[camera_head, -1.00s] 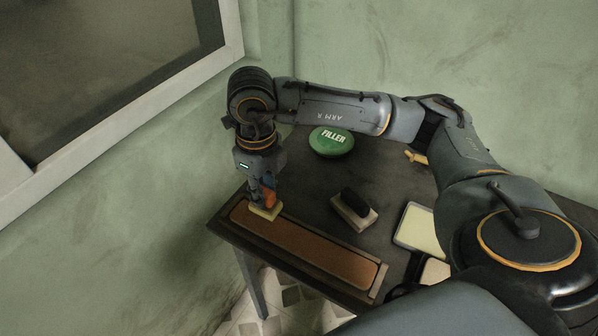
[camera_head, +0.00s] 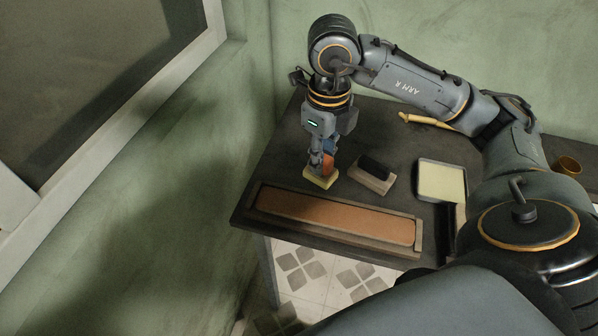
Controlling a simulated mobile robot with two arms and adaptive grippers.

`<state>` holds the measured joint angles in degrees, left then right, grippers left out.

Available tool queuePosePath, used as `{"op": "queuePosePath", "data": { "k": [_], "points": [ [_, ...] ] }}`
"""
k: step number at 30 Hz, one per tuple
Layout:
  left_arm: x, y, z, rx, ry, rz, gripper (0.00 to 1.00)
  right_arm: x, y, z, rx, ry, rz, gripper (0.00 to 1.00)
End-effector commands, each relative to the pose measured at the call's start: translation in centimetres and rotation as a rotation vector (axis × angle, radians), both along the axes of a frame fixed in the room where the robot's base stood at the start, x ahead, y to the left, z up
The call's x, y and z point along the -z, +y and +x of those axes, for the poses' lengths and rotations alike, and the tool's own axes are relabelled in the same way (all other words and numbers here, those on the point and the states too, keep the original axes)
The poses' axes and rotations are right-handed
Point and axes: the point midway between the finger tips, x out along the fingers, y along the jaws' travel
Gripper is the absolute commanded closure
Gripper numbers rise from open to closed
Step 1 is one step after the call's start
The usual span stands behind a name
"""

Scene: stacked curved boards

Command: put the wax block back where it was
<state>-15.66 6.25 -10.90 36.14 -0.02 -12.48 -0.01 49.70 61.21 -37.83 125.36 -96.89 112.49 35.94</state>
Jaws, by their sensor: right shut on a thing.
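The wax block (camera_head: 321,179) is a small pale yellow block. My right gripper (camera_head: 322,166) points down and is shut on it. The block is just beyond the far edge of the long wooden holder (camera_head: 419,236), left of the dark-handled block; I cannot tell whether it touches the table. A long brown board (camera_head: 335,219) lies in the holder along the table's near edge. My left gripper is not in view.
A block with a dark handle (camera_head: 374,168) stands right of the wax block. A shallow tray with a cream pad (camera_head: 442,182) lies further right. A yellow tool (camera_head: 423,121) lies at the back, and a brass cup (camera_head: 568,166) stands at far right. The dark table (camera_head: 285,150) is bare at left.

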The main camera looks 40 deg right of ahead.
Motion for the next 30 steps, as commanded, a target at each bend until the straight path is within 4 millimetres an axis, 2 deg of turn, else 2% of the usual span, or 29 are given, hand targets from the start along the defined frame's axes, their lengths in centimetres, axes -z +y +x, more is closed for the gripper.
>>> {"op": "queuePosePath", "data": {
  "k": [2, 5, 10, 14, 18, 22, 26, 30],
  "points": [
    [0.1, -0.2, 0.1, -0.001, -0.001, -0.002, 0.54, 0.0, -0.4, 0.0, 0.003, 0.000, -0.002, 1.00],
    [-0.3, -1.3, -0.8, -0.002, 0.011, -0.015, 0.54, 0.2, -0.8, 1.0, 0.007, 0.002, -0.002, 1.00],
    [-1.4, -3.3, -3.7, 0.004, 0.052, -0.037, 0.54, 1.8, -1.7, 4.8, 0.009, 0.003, -0.001, 1.00],
    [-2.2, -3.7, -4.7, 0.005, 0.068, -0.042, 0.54, 3.2, -2.4, 7.8, 0.008, 0.002, 0.000, 1.00],
    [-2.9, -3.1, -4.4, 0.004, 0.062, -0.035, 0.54, 5.9, -3.0, 10.2, 0.006, 0.004, -0.002, 1.00],
    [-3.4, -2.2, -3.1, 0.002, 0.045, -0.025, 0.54, 8.0, -3.4, 11.8, 0.005, 0.003, -0.003, 1.00],
    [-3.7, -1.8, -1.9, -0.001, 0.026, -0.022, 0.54, 9.0, -3.6, 12.6, 0.004, 0.000, -0.003, 1.00],
    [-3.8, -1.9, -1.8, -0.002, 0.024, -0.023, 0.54, 9.6, -3.7, 13.1, 0.004, -0.001, -0.003, 1.00]
  ]
}}
